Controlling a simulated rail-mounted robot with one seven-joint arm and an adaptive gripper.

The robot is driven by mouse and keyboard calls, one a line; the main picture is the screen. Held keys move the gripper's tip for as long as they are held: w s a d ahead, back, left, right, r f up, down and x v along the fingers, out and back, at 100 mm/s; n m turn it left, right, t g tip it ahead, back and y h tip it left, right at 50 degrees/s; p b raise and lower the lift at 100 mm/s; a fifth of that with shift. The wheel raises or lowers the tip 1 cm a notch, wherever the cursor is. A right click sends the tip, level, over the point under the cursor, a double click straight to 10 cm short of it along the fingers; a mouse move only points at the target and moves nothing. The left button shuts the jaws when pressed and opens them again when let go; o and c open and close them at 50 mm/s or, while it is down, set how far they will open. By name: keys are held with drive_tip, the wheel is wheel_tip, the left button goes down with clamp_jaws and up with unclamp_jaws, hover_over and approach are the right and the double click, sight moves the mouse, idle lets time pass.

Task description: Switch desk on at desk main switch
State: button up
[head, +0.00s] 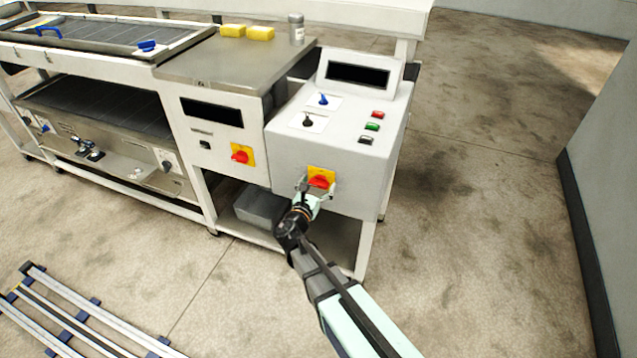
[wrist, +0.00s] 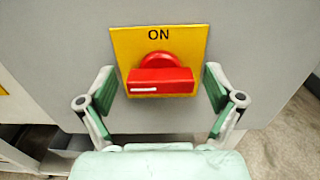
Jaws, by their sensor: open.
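The desk main switch is a red rotary knob (head: 319,181) on a yellow plate (head: 327,173), on the lower front of the white control desk (head: 345,127). In the wrist view the red knob (wrist: 160,78) has its bar lying horizontal, with a white mark at its left end. The yellow plate (wrist: 187,42) reads "ON" at the top. My gripper (wrist: 160,92) is open, with one finger on each side of the knob and a gap between each finger and the knob. In the head view my gripper (head: 316,193) is in front of the switch and partly covers it.
Another red switch on a yellow plate (head: 242,156) is on the cabinet to the left. Floor to the right is clear.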

drive_tip(key=shift+w+d, duration=0.1)
drive_tip(key=shift+w, duration=0.15)
drive_tip(key=c, duration=1.2)
drive_tip(key=shift+o, duration=0.2)
